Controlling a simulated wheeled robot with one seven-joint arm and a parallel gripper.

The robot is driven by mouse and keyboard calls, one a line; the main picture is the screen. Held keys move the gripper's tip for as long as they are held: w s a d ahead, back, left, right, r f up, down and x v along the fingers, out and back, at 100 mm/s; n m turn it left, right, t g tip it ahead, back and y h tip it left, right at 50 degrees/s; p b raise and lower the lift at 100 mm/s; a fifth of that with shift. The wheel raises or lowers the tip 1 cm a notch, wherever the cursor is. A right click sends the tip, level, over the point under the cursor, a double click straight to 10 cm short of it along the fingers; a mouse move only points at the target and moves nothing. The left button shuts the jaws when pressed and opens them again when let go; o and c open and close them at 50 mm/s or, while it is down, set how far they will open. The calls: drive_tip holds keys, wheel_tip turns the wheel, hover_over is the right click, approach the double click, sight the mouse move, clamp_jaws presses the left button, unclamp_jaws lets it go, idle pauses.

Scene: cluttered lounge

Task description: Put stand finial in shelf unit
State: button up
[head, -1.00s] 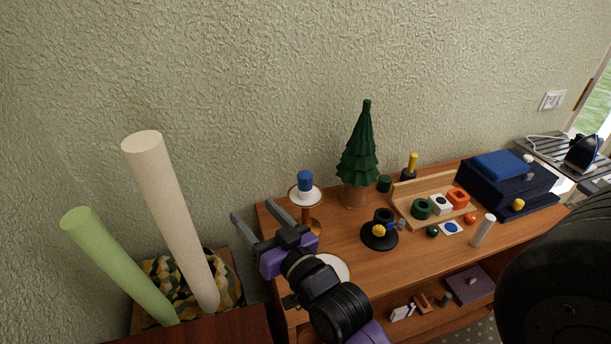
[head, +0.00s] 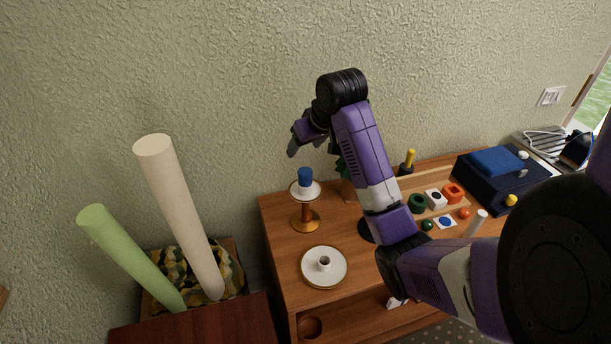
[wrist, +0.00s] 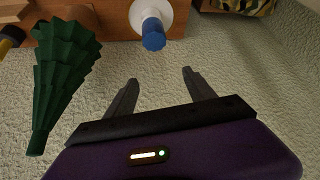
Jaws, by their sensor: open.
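The stand finial appears to be the blue cylinder (head: 305,177) on top of a brown stand (head: 306,218) with a white dish (head: 299,189). The stand is upright on the left part of the wooden shelf unit's (head: 277,236) top. The blue finial also shows in the wrist view (wrist: 153,36), top centre, beyond my fingertips. My gripper (head: 300,145) is above the stand in the head view, partly turned away. In the wrist view my gripper (wrist: 158,80) has its fingers spread with nothing between them. The finial is apart from the fingers.
A white plate (head: 313,279) with a small ring lies in front of the stand. A green tree (wrist: 65,75) stands close by, mostly behind my arm in the head view. Coloured blocks and a dark blue box (head: 492,185) are at right. A bowl (head: 311,326) sits on the lower shelf.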

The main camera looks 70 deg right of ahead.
sight(306, 171)
drive_tip(key=shift+g+y, duration=0.7)
drive_tip(key=shift+g, duration=0.1)
drive_tip(key=f+b, duration=0.1)
drive_tip(key=s+a+f+b, duration=0.1)
drive_tip(key=f, duration=0.1)
drive_tip(key=s+f+b, duration=0.1)
drive_tip(key=shift+a+f, duration=0.4)
drive_tip(key=shift+w+d+f, duration=0.15)
drive_tip(key=shift+d+f, duration=0.05)
drive_tip(key=shift+f, duration=0.15)
drive_tip(key=shift+p+x, duration=0.65)
drive_tip(key=shift+x, duration=1.5)
drive_tip(key=shift+w+d+r, duration=0.1)
drive_tip(key=shift+w+d, duration=0.05)
clamp_jaws()
